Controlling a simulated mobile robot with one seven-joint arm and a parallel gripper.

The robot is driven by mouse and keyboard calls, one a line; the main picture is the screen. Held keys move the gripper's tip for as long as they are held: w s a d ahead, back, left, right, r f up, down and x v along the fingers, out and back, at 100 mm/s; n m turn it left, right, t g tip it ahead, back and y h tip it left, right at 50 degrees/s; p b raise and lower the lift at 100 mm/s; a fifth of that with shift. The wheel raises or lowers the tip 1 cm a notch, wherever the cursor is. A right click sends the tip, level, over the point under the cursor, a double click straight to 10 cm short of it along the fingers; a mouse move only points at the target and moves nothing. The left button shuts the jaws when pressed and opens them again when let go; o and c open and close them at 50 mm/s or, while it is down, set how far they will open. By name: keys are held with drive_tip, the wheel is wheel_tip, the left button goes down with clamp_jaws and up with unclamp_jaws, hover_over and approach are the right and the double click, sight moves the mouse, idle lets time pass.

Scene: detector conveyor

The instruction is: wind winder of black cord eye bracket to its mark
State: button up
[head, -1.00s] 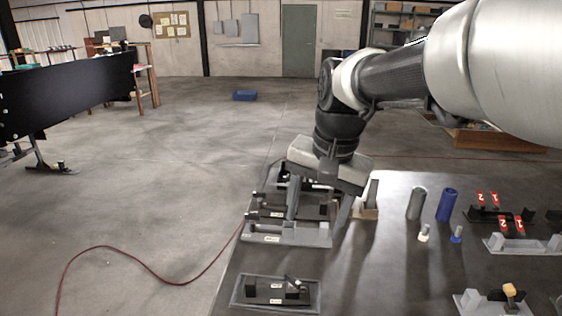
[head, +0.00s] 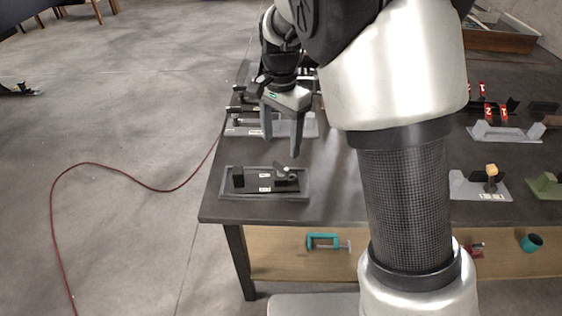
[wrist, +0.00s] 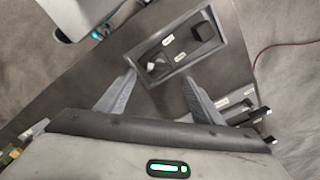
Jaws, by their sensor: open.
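A black bracket unit (head: 250,184) with pale labels lies in a shallow grey tray (head: 228,195) at the table's front left corner. It has an upright black block (head: 238,177) at its left and a small winder (head: 285,173) with a grey lever at its right. In the wrist view the winder (wrist: 154,66) shows just beyond my fingertips, and the block (wrist: 204,31) is farther off. My gripper (head: 281,147) is open and empty, pointing down above and slightly behind the unit. Its fingers (wrist: 159,77) straddle the winder's side of the tray in the wrist view, apart from it.
Grey-based fixtures (head: 245,128) with black bars stand just behind my gripper. Other fixtures (head: 480,187) stand at the right, beyond my arm. A teal clamp (head: 325,241) lies on the shelf below the tabletop (head: 335,200). A red cable (head: 120,170) crosses the floor at left.

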sight(281, 165)
wheel_tip(281, 165, down, 8)
drive_tip(key=shift+b, duration=0.45)
drive_tip(key=shift+c, duration=0.4)
drive_tip(key=c, duration=1)
drive_tip(key=shift+n, duration=0.3)
drive_tip(key=n, duration=0.3)
drive_tip(key=shift+r+n+p, duration=0.1)
drive_tip(key=shift+n+p, duration=0.2)
drive_tip(key=n, duration=0.4)
drive_tip(key=shift+n, duration=0.4)
drive_tip(key=o, duration=1.1)
